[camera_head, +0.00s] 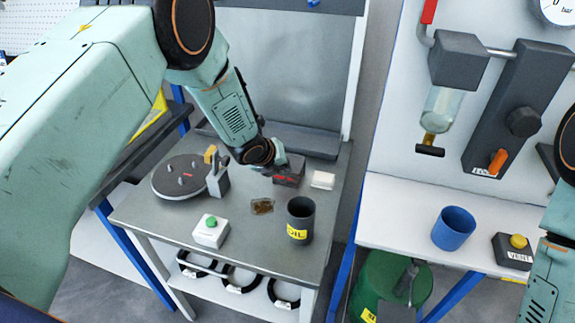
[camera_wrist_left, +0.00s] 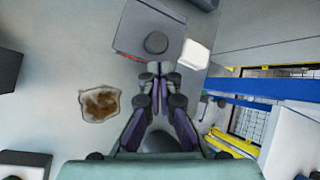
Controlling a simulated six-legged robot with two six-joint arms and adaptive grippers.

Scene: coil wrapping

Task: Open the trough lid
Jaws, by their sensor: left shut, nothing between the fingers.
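A small dark grey box with a red label, which looks like the trough (camera_head: 289,172), stands on the metal table, partly behind my left gripper (camera_head: 280,160). In the left wrist view its grey lid (camera_wrist_left: 143,24) shows from above, with a round dark knob (camera_wrist_left: 156,42) near one edge. The lid looks closed. My left gripper (camera_wrist_left: 160,70) is shut and empty, its fingertips just short of the knob in that view. I cannot tell whether they touch the box. Only part of my right arm shows at the right edge; its gripper is out of view.
On the metal table (camera_head: 262,238) are a turntable (camera_head: 180,182), a green-button box (camera_head: 211,231), a brown stained patch (camera_head: 262,206), a dark OIL cup (camera_head: 300,220) and a white pad (camera_head: 323,180) beside the trough. A blue cup (camera_head: 453,228) stands on the right bench.

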